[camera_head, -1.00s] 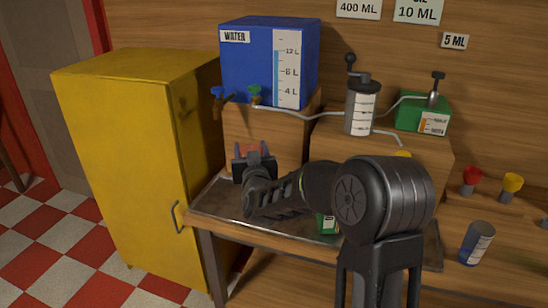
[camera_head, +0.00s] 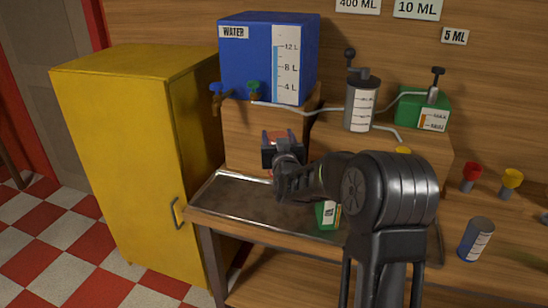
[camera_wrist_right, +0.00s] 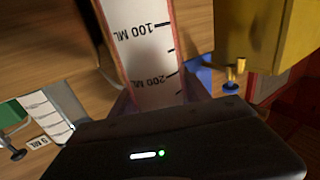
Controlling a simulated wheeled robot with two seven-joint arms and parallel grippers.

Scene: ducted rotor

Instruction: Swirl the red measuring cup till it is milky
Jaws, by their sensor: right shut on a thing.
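My right gripper (camera_head: 281,140) is shut on the red measuring cup (camera_head: 278,134) and holds it up over the back left of the tray, in front of the wooden block under the water tank. In the head view the gripper hides most of the cup, and only bits of red show. In the right wrist view the cup (camera_wrist_right: 146,45) shows a white scale with 100 ML and 200 ML marks, upside down, and red edges. The inside of the cup and its liquid are hidden. My left gripper is not in view.
A blue water tank (camera_head: 262,60) with taps stands on a wooden block (camera_head: 245,135) behind. A grey pump cylinder (camera_head: 361,105) and a green box (camera_head: 424,110) are to its right. The metal tray (camera_head: 235,205) has free room at left. A yellow cabinet (camera_head: 130,160) stands left.

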